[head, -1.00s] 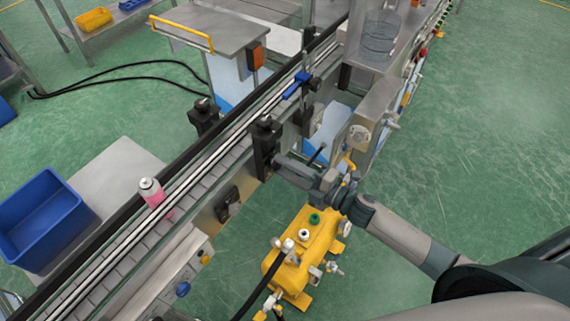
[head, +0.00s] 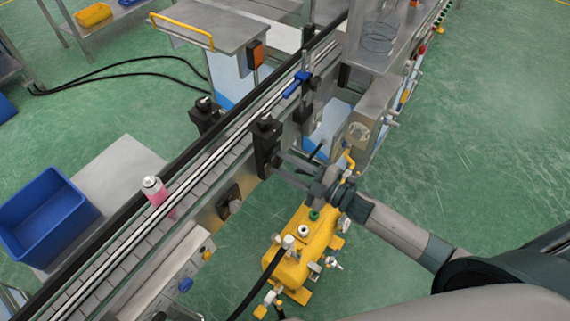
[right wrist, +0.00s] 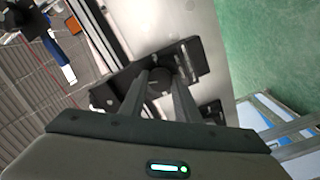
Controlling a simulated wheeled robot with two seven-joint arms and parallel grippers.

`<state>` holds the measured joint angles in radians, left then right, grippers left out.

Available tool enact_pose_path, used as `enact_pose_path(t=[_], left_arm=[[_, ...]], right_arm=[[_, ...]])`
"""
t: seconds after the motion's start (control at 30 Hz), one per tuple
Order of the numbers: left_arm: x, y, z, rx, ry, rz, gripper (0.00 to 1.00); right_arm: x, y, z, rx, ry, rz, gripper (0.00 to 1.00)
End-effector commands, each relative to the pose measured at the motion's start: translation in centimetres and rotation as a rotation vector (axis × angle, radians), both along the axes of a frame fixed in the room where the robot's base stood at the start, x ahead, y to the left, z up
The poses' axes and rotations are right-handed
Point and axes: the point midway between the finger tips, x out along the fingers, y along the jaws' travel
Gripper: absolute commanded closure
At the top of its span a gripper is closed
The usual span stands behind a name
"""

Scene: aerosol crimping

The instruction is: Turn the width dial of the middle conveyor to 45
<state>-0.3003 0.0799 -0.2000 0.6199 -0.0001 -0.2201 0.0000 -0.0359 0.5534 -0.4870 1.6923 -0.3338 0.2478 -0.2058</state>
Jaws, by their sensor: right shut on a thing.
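The conveyor (head: 203,216) runs diagonally from the lower left to the top in the head view. A black bracket (head: 265,143) stands on its near side, and my right gripper (head: 277,161) reaches it from the right. In the right wrist view the round black width dial (right wrist: 160,82) sits between the two fingers of my right gripper (right wrist: 163,85), on a black mount (right wrist: 188,58). The right gripper is shut on the dial. No number on the dial can be read. My left gripper is not in view.
A pink can (head: 153,189) stands upright on the conveyor. A blue bin (head: 48,215) rests on a grey side table (head: 125,165) at left. A yellow machine (head: 296,250) stands on the floor below my right arm. Another black bracket (head: 204,115) is on the far side.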

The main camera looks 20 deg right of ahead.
Motion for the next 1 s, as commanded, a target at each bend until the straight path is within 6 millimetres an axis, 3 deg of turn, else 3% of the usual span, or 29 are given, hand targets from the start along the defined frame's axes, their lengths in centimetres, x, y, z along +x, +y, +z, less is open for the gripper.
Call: enact_pose_path(t=[0.13,0.17,0.2,0.23,0.73,1.0], left_arm=[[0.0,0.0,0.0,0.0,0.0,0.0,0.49],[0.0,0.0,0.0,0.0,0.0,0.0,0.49],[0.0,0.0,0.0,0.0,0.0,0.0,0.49],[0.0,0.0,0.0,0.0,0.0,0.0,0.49],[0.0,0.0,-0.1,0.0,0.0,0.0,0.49],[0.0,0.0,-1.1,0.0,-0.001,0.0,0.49]], right_arm=[[0.0,0.0,-0.1,-0.002,0.001,0.0,0.93],[0.0,0.0,-0.1,-0.002,0.001,0.0,0.64],[-0.1,0.0,-0.1,-0.002,0.001,0.0,0.54],[-0.1,0.0,-0.1,-0.002,0.001,0.0,0.52],[-0.2,-0.2,-0.1,-0.002,0.0,0.0,0.52],[-2.0,-1.5,-0.3,-0.003,0.001,0.0,0.52]])
